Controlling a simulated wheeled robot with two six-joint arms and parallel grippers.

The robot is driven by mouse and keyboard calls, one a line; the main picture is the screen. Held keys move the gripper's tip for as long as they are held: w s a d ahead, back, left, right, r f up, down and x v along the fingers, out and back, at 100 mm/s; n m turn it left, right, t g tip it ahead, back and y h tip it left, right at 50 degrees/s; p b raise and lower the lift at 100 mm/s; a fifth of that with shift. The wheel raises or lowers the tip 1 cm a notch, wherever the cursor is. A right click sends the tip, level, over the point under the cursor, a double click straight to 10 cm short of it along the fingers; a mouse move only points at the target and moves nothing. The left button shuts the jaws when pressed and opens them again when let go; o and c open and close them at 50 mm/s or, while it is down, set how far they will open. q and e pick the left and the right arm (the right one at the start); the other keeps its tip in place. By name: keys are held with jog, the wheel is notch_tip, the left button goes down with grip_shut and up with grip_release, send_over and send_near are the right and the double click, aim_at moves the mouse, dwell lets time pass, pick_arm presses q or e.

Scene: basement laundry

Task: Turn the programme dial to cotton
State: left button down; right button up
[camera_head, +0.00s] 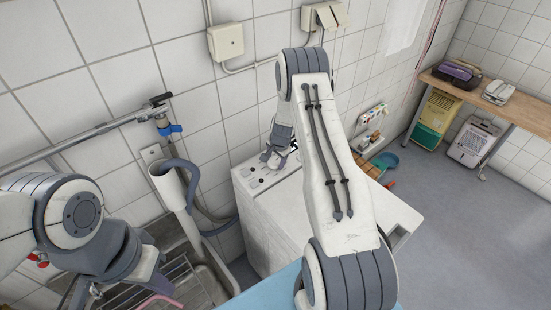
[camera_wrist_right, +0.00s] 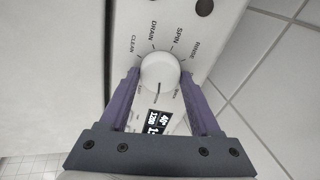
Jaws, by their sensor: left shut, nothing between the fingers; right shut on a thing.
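The programme dial (camera_wrist_right: 159,71) is a round white knob with a dark pointer line running from its middle toward the lit display, down in the right wrist view. CLEAN, DRAIN, SPIN and RINSE are printed along its far side; the labels nearer the display are too small or covered to read. My right gripper (camera_wrist_right: 160,85) is shut on the dial, one purple finger on each side. In the head view my right gripper (camera_head: 275,157) is at the panel of the white washing machine (camera_head: 262,225), the dial hidden. My left gripper (camera_head: 82,293) is shut and empty over the sink, partly visible.
A lit display (camera_wrist_right: 156,122) sits just below the dial. A sink with a rack (camera_head: 185,283) and a grey drain hose (camera_head: 192,178) are left of the machine. A wooden bench (camera_head: 500,105) stands far right, with open floor before it.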

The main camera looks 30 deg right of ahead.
jog(key=o, duration=1.4)
jog(key=shift+c, duration=0.2)
jog(key=shift+r, duration=0.1)
jog(key=b+v, duration=0.2)
jog(key=v, duration=0.8)
jog(key=shift+r, duration=0.15)
jog(key=shift+s, duration=0.1)
